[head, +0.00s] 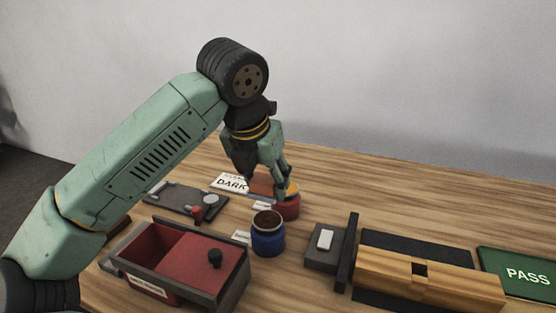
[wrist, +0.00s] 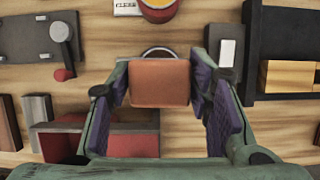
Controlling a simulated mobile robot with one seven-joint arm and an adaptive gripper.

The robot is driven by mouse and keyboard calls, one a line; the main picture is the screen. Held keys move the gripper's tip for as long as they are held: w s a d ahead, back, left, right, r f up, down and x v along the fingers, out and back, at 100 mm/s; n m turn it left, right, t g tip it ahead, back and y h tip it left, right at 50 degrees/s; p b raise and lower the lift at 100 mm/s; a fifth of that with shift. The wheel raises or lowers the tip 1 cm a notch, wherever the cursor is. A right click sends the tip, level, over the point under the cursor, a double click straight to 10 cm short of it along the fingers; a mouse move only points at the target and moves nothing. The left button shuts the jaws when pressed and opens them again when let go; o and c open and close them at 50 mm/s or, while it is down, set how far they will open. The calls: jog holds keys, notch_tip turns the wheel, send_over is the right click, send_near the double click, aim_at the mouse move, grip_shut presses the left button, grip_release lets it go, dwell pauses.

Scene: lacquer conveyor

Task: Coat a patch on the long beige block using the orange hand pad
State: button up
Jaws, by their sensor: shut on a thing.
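My gripper (head: 268,180) is shut on the orange hand pad (wrist: 160,82), which fills the space between its fingers in the wrist view. In the head view the pad (head: 262,185) is partly hidden by the fingers. A blue jar with dark contents (head: 268,240) stands in front of it; in the wrist view only a rim shows behind the pad. The long beige block (head: 440,282) lies to the right, with a dark square on it (head: 420,269). The block's end also shows at the right of the wrist view (wrist: 290,76). The pad is apart from the block.
A red jar with yellow contents (head: 289,208) stands behind the blue jar. A red-lined box with a black knob (head: 232,289) is at front left, a dark lever plate (head: 180,196) behind it. A grey switch box (head: 322,258) and upright black plate (head: 349,250) stand before the block. A green PASS board (head: 525,273) lies far right.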

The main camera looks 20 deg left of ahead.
aim_at(270, 216)
jog(key=shift+w, duration=0.4)
jog(key=shift+s+f+b, duration=0.15)
jog(key=shift+f+b, duration=0.5)
jog(key=shift+f, duration=0.15)
jog(key=shift+f+b, duration=1.1)
jog(key=shift+f, duration=1)
jog(key=shift+f+b, duration=1.1)
jog(key=shift+r, duration=0.15)
jog(key=shift+r+p, duration=1.9)
jog(key=shift+r, duration=1.5)
